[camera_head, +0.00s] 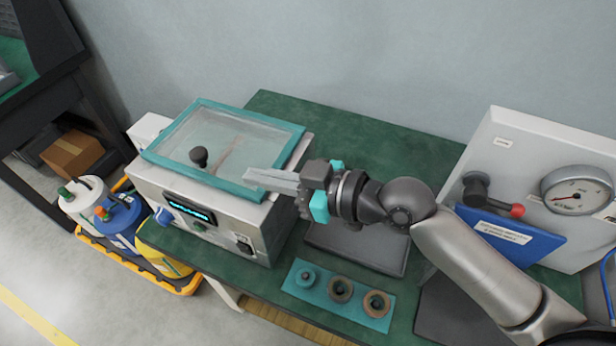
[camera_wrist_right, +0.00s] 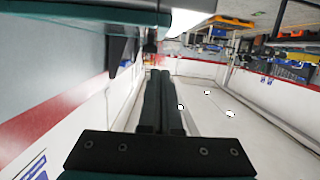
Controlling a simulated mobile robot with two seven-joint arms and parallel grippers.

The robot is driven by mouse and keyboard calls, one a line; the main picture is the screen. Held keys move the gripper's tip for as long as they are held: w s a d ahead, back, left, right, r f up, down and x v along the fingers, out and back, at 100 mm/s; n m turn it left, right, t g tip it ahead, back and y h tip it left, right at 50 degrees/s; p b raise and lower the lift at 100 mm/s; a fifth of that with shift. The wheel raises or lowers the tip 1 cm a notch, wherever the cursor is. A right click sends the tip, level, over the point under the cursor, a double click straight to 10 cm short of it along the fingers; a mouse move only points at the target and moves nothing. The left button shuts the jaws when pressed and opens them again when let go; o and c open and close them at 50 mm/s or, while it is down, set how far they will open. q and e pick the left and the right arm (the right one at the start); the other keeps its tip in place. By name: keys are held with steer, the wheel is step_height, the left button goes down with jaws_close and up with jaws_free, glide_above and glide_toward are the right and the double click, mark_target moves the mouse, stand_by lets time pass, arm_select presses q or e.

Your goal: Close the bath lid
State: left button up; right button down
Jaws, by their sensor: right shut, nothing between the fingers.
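The bath (camera_head: 210,205) is a white box with a dark display and a black switch on its front, standing on the green table. Its lid (camera_head: 178,122) is a clear pane in a teal frame with a black knob (camera_head: 199,157). The lid lies over the bath top, about flat; I cannot tell whether it is fully seated. My right gripper (camera_head: 250,175) is shut and empty, with its fingertips at the lid's right front corner. Contact is unclear. The shut fingers also show in the right wrist view (camera_wrist_right: 157,100). My left gripper is not in view.
A teal mat (camera_head: 318,311) with several ring-like parts lies at the table front. A grey plate (camera_head: 355,245) is under my right arm. A white panel (camera_head: 520,150) with a gauge and red-tipped lever stands right. Bottles (camera_head: 120,220) stand in a yellow-edged tray on the left floor.

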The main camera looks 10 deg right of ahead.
steer(key=b+v, duration=0.1)
steer(key=v, duration=0.6)
steer(key=shift+d, duration=0.3)
steer(key=shift+s, duration=0.1)
steer(key=shift+s, duration=0.1)
